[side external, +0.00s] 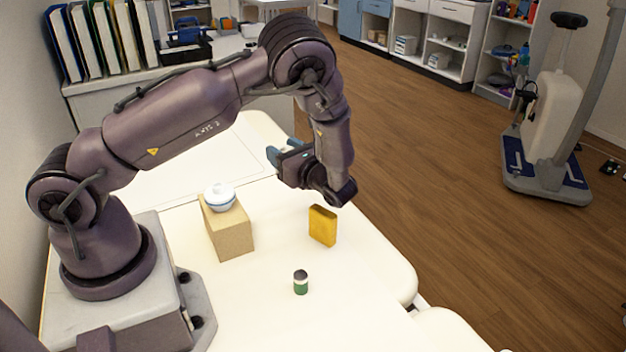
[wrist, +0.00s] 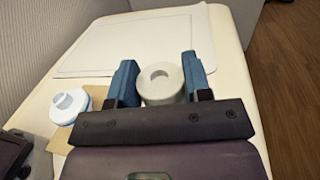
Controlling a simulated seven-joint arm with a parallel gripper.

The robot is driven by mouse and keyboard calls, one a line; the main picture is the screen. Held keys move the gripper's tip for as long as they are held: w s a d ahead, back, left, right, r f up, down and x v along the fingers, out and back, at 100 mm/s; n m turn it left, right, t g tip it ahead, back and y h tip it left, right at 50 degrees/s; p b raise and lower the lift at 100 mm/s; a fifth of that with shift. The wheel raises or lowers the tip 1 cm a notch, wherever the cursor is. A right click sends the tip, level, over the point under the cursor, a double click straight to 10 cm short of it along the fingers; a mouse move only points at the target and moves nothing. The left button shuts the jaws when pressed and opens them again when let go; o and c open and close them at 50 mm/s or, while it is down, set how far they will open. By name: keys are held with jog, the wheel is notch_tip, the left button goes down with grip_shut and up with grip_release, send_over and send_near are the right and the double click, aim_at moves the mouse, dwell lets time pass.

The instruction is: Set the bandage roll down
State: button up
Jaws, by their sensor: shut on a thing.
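The bandage roll (wrist: 163,92) is off-white with a round hole in its end. It sits between the two blue fingers of my gripper (wrist: 160,64) in the wrist view. My gripper is shut on it. In the side external view my gripper (side external: 284,151) is above the cream table (side external: 345,290), behind the yellow box. The roll is hard to make out there against the pale surface. In the wrist view a flat white sheet (wrist: 120,42) with a dark outline lies beyond the fingers.
A cardboard box (side external: 230,232) with a white and blue lidded jar (side external: 219,197) on top stands left of my gripper. A yellow box (side external: 322,226) stands below my wrist, and a small green jar (side external: 300,282) nearer the camera. The table's right edge drops to wood floor.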

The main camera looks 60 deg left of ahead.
jog(key=w+a+f, duration=0.1)
jog(key=w+f, duration=0.1)
jog(key=w, duration=0.1)
jog(key=w+a+f, duration=0.2)
jog(key=w+f, duration=0.1)
jog(key=w+a+f, duration=0.1)
jog(key=w+f, duration=0.1)
jog(key=f, duration=0.1)
jog(key=shift+w+a, duration=0.2)
jog(key=shift+w, duration=0.2)
jog(key=shift+w+a+f, duration=0.1)
jog(key=shift+w+f, duration=0.05)
jog(key=shift+f, duration=1.55)
jog(key=shift+f, duration=0.1)
jog(key=o, duration=0.9)
